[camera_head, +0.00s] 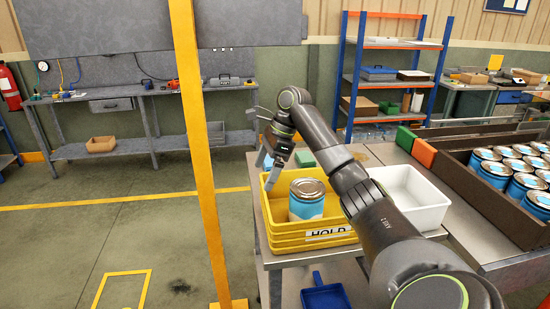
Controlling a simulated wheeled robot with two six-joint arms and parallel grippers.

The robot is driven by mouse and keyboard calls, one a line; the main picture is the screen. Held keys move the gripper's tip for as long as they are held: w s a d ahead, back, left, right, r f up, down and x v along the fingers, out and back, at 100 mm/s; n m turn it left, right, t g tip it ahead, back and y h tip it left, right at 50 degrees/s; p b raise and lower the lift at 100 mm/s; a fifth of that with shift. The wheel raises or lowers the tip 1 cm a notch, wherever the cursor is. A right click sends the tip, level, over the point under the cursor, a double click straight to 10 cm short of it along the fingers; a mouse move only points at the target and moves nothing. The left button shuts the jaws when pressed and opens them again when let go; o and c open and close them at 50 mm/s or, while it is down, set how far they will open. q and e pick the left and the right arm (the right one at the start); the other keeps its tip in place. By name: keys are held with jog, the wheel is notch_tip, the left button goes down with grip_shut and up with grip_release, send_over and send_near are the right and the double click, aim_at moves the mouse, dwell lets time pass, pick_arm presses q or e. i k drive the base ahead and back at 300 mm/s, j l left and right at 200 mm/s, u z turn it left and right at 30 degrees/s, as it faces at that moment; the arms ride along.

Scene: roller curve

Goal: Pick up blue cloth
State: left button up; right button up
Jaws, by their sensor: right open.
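I cannot make out a blue cloth for certain. My right gripper (267,170) is open, pointing down over the back left of the yellow HOLD bin (318,237). A can with a blue and white label (307,203) stands in that bin, to the right of and below the fingers. Nothing shows between the fingers. A small green item (305,158) lies on the table behind the bin, partly hidden by my arm. My left gripper is not in view.
A white bin (431,211) sits to the right of the yellow one, partly behind my arm. A brown tray (475,186) with several blue cans stands at the right. An orange block (424,152) and a green block (405,138) are nearby. A yellow post (199,150) rises at the left.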

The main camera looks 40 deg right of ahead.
aim_at(267, 165)
jog(key=i+l, duration=0.15)
jog(key=l, duration=0.2)
jog(key=i+l, duration=0.2)
jog(key=l, duration=0.15)
jog(key=i+l, duration=0.15)
jog(key=l, duration=0.2)
jog(key=i+l, duration=0.15)
jog(key=l, duration=0.15)
